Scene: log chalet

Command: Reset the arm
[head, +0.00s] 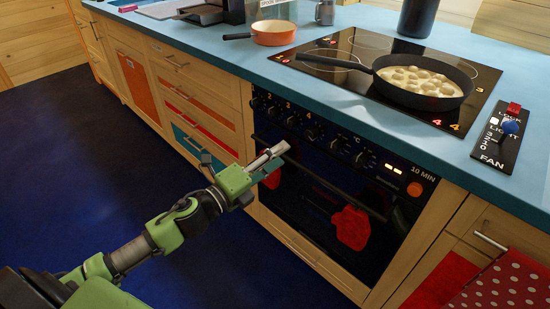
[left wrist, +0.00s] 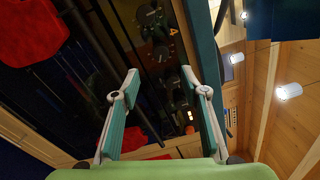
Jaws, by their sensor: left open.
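My left arm reaches in from the lower left in the head view. Its left gripper (head: 270,161) is in front of the oven (head: 322,185), near the left end of the oven front and below the countertop edge. In the left wrist view the left gripper (left wrist: 160,95) has its two fingers spread apart with nothing between them. The oven's knobs (left wrist: 155,55) show beyond the fingers there. My right gripper is not in view.
A black pan (head: 425,85) with food sits on the cooktop (head: 350,45). An orange pan (head: 273,33) stands behind left on the blue countertop (head: 225,50). A switch panel (head: 497,140) is at right. Red mitts (head: 351,228) hang at the oven front. Dark blue floor (head: 60,165) is clear at left.

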